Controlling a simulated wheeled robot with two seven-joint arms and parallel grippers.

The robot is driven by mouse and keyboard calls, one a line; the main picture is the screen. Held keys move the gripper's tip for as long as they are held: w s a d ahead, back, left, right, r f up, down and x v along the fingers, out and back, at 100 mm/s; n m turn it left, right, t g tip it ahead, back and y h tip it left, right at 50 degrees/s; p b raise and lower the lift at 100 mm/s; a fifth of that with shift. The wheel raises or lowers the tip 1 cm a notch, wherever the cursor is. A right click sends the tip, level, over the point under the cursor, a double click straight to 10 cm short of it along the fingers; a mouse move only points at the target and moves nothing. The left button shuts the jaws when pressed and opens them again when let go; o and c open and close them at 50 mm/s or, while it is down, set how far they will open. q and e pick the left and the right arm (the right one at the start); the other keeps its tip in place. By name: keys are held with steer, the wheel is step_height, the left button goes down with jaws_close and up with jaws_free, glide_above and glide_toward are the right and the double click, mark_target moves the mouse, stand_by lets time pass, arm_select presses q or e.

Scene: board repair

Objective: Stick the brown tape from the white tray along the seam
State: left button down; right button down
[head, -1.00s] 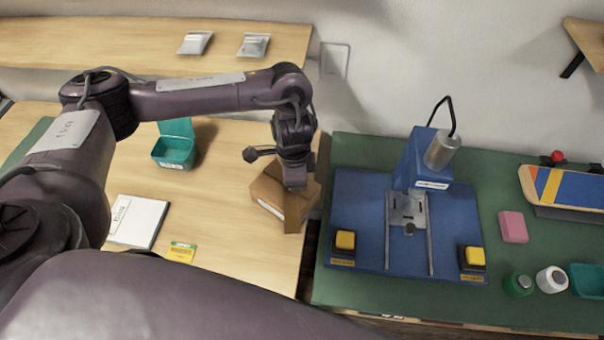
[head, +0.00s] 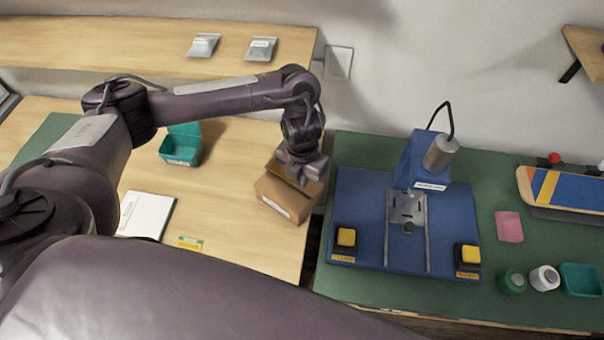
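A brown cardboard box (head: 285,197) with a white label on its front side stands at the right edge of the wooden table. My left gripper (head: 302,172) is right over the top of the box, pointing down, and covers part of it. A darker brown strip shows by the fingers at the box top; I cannot tell whether it is tape or a flap. The fingers are too small and dark to tell whether they are open or shut. The seam is hidden or too small to make out. I see no white tray. My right gripper is not in view.
A teal open box (head: 181,148), a white booklet (head: 146,216) and a yellow card (head: 190,243) lie on the wooden table (head: 235,220). A blue press fixture (head: 365,215) stands on the green mat (head: 470,300) to the right, past a gap. Two silver packets lie on the shelf.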

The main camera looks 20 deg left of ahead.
mark_target(302, 198)
arm_select(q)
steer(key=shift+f+m, duration=0.1)
steer(key=shift+m, duration=0.5)
steer(key=shift+f+b, duration=3)
steer(key=shift+f, duration=0.4)
steer(key=c, duration=1.6)
jaws_free()
